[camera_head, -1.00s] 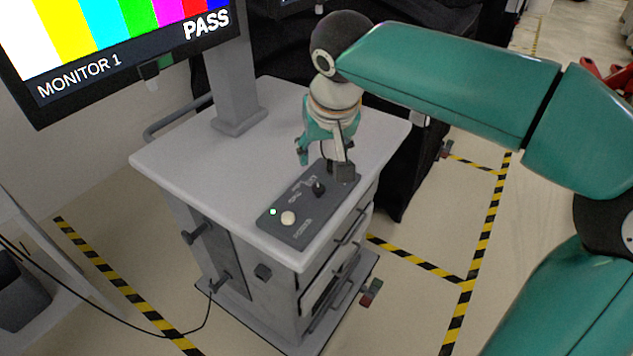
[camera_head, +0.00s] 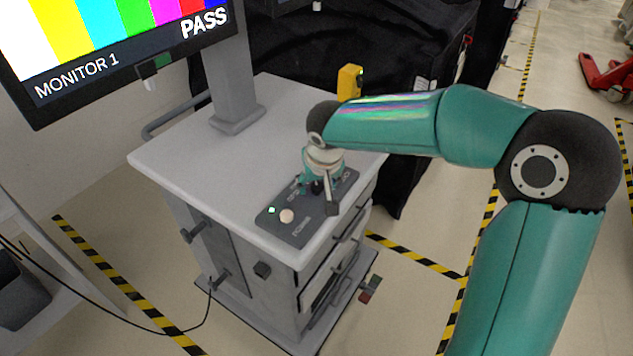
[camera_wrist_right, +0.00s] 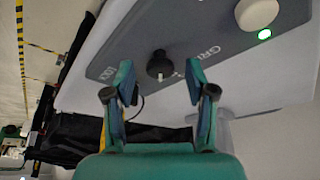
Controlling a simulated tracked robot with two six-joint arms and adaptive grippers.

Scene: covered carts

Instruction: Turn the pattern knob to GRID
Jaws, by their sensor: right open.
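The pattern knob (camera_wrist_right: 159,62) is small, round and black, on a dark grey control panel (camera_head: 300,235) on top of the cart. In the right wrist view a white mark on the knob points down the picture. A label starting "GRI" (camera_wrist_right: 207,53) lies to its right, partly hidden by a finger; another label (camera_wrist_right: 106,72) lies to its left. My right gripper (camera_wrist_right: 160,85) is open, a finger to either side of the knob in that view and apart from it. In the head view the right gripper (camera_head: 320,188) is low over the panel and mostly hides the knob. My left gripper is not in view.
A pale round button (camera_head: 287,216) and a lit green lamp (camera_head: 271,210) share the panel. The monitor (camera_head: 110,60) shows colour bars and "PASS". Its post (camera_head: 232,85) stands on the cart top (camera_head: 200,150), whose left part is clear. Black-draped carts (camera_head: 415,60) stand behind.

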